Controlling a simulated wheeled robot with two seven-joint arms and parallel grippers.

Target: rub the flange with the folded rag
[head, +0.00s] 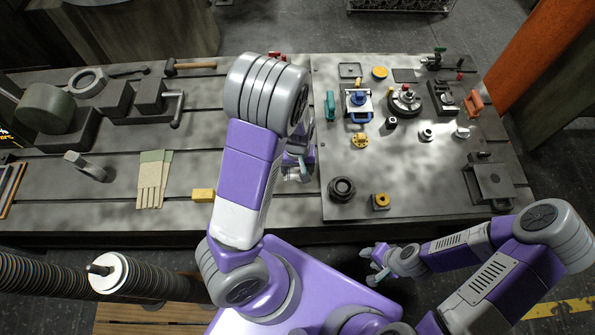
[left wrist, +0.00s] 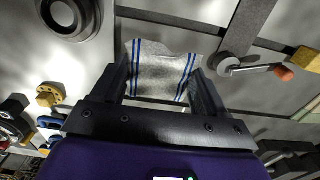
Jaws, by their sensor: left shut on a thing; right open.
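The folded rag (left wrist: 160,72) is pale grey with blue stripes. In the left wrist view my left gripper (left wrist: 163,88) is shut on it, with the rag between the two dark fingers. In the head view the left gripper (head: 298,167) is partly hidden behind my left arm, and the rag cannot be made out clearly. A dark round ring, which looks like the flange (head: 342,188), sits on the grey plate to the right of this gripper. It also shows in the left wrist view (left wrist: 63,14), apart from the rag. My right gripper (head: 376,264) is open and empty, off the table's front edge.
Small castings, clamps and fittings crowd the plate's back half, including a yellow flanged piece (head: 360,141). A yellow block (head: 203,195) and a dark vise-like block (head: 493,184) lie nearer the sides.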

